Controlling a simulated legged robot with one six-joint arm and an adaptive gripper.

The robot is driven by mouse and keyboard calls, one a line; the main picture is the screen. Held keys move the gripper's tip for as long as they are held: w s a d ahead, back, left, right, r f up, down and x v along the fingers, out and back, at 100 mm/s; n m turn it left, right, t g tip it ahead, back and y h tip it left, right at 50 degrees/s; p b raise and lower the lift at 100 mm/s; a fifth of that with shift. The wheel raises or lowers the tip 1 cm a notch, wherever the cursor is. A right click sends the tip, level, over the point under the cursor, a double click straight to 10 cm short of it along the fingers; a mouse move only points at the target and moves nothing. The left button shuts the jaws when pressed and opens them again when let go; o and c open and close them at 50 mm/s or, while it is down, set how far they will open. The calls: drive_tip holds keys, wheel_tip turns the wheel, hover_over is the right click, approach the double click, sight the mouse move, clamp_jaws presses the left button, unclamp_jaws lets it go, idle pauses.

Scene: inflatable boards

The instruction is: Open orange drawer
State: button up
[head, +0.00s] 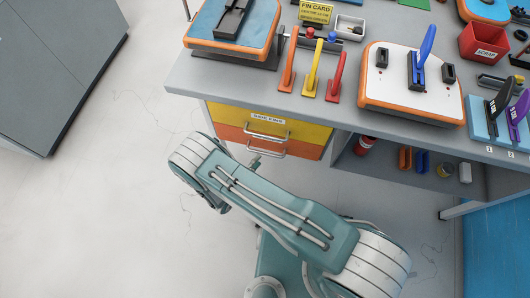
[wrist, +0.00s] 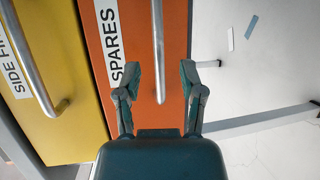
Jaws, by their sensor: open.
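The orange drawer (head: 229,134) is the lower drawer under the workbench and looks shut. In the wrist view its orange front (wrist: 110,75) carries a "SPARES" label, and its metal bar handle (wrist: 157,45) runs up the picture. My gripper (wrist: 160,72) is open and empty, facing the drawer, with one finger on each side of the handle's near end. I cannot tell how deep the handle sits between the fingers. In the head view the handle (head: 268,153) shows beside my gripper, which my arm partly hides.
The yellow drawer (head: 222,114) with its own handle (head: 266,134) is directly above. The workbench top (head: 205,80) overhangs the drawers and carries fins and boards. An open shelf (head: 380,182) with several items is to the right. The floor (head: 90,215) to the left is clear.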

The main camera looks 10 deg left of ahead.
sight(265, 153)
drive_tip(key=x, duration=0.5)
drive_tip(key=shift+d, duration=0.1)
drive_tip(key=shift+c, duration=0.3)
clamp_jaws()
